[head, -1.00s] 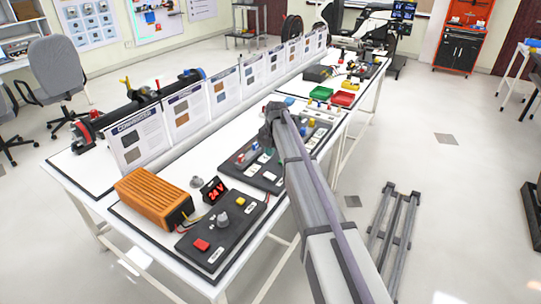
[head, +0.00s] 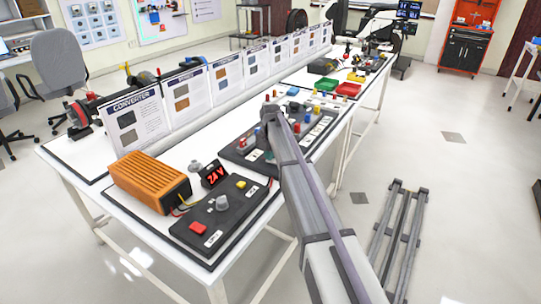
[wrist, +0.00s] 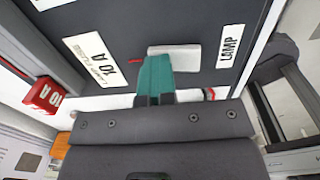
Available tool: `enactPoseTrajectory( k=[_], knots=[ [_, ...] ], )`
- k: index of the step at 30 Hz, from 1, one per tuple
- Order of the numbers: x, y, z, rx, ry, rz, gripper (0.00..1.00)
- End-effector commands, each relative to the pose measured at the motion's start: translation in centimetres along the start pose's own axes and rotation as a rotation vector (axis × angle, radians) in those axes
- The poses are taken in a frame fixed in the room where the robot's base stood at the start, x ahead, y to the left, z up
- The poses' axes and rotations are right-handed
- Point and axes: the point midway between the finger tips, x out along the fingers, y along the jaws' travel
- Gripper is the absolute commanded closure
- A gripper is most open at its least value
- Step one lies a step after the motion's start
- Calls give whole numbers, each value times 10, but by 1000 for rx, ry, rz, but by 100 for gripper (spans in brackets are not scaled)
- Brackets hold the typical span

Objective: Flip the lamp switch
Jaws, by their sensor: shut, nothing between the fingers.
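The LAMP label (wrist: 230,46) is on a dark panel (wrist: 130,20) in the wrist view. A white rocker-like piece (wrist: 190,57), apparently the lamp switch, lies beside that label. My gripper (wrist: 156,62) has teal fingers, which are shut and empty. They overlap the left part of the white piece and hide some of it. I cannot tell whether they touch it. In the head view the dark panel (head: 233,150) lies on the white bench, with my arm reaching over it. The switch cannot be made out there.
A red 10 A block (wrist: 43,95) and a 10 A label (wrist: 95,60) are left of my fingers in the wrist view. The orange power unit (head: 150,180) and a control box (head: 220,215) with a red button stand on the near bench. Upright cards line the back.

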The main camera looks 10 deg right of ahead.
Motion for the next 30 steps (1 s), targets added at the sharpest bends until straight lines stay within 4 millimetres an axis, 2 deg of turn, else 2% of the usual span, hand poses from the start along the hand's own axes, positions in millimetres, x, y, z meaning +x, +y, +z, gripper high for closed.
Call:
enactPoseTrajectory(
  k=[1, 11, 24, 28, 30],
  knots=[
    [8, 4, 0, 0, 3, -3, 100],
    [7, 4, -3, -1, 6, 0, 100],
    [2, -15, -5, 0, 6, -5, 100],
    [-6, -14, -5, 0, 4, -4, 100],
    [-16, -12, -5, -1, 3, -2, 100]
  ],
)
